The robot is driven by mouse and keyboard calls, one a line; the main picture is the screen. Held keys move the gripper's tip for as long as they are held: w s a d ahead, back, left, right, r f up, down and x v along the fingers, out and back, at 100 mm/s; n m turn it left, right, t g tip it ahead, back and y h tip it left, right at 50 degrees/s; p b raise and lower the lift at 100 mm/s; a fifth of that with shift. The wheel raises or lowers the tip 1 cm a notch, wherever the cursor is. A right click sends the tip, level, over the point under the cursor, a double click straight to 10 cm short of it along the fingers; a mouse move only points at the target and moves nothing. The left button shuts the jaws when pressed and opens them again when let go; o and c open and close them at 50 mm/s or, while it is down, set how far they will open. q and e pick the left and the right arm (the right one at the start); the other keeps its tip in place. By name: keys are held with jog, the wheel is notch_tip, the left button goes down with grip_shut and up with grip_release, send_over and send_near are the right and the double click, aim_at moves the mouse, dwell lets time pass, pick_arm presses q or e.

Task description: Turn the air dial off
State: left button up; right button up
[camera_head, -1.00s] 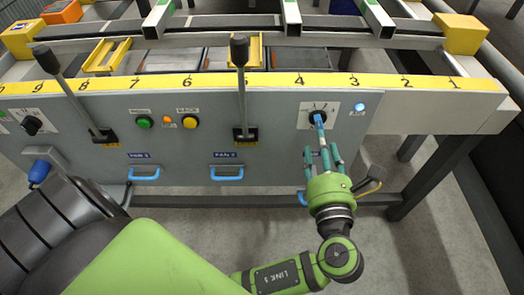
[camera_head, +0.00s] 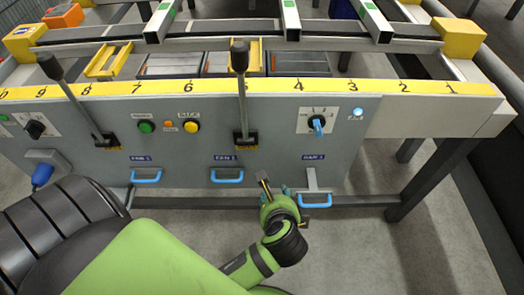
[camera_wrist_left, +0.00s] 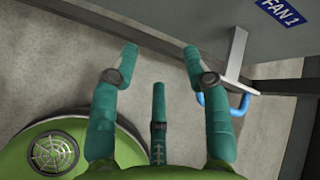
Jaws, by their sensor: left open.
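A dial (camera_head: 317,124) with a dark round body and a light blue lever sits on a white marked plate at the right of the grey panel. Its lever points down. A small blue lamp (camera_head: 358,112) to its right is lit. My left gripper (camera_head: 268,184) is below and left of the dial, clear of it, at the panel's lower edge. The left wrist view shows its teal fingers (camera_wrist_left: 160,58) spread with nothing between them. The dial is not in the wrist view. My right gripper is not in view.
A grey bracket with a blue handle (camera_head: 316,204) hangs close to the right of my left gripper. More blue handles (camera_head: 227,175) line the lower edge. Two upright levers (camera_head: 242,95) stick out of the panel. Another dial (camera_head: 36,125) is at far left.

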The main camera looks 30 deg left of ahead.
pick_arm(q)
jog(key=s+f+n+g+h+p, duration=0.3)
jog(key=s+f+n, duration=0.3)
jog(key=f+n, duration=0.2)
jog(key=shift+a+f+n+p, duration=0.25)
jog(key=shift+f+n+p, duration=0.15)
jog(key=shift+p, duration=0.05)
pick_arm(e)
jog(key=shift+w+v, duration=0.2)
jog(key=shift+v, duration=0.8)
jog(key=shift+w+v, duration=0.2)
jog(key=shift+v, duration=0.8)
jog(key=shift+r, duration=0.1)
